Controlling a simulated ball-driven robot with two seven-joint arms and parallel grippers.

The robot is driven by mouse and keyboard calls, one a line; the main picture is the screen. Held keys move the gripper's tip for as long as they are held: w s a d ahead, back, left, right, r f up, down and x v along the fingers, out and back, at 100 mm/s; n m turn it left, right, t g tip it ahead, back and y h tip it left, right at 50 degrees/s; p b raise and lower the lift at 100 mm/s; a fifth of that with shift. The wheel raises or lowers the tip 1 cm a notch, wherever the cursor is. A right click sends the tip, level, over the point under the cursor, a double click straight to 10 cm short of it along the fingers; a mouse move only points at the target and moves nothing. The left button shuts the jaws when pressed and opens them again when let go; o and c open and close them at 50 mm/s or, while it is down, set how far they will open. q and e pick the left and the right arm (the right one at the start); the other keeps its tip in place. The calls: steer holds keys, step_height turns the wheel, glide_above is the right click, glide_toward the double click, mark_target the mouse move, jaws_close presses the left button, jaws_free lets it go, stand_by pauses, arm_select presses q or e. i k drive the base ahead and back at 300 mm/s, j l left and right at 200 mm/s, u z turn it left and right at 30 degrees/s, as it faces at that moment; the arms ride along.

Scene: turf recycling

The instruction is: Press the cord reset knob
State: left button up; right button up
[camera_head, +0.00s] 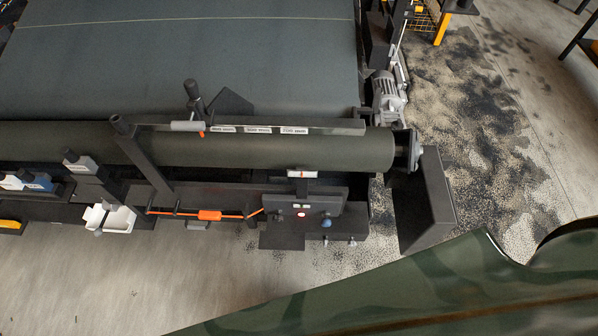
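A dark control panel (290,207) sits low on the front of the conveyor, near its right end. A small blue knob (326,222) sticks out at the panel's lower right; I take it for the cord reset knob, but its label is too small to read. A round red-and-white light or button (301,214) is just left of it. An orange cord (232,216) with an orange tag (209,215) runs along the front to the panel's left side. Neither of my grippers is in view, and nothing touches the knob.
A dark roller (290,148) and a labelled rail (335,125) lie behind the panel. A dark box (422,200) stands to its right. The floor in front (230,285) is clear; dark granules (480,130) litter the right.

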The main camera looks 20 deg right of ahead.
mark_target(325, 222)
steer(key=k+l, duration=0.2)
steer(key=k+l+z, duration=0.1)
steer(key=l, duration=0.35)
steer(key=k+l, duration=0.3)
steer(key=z, duration=0.05)
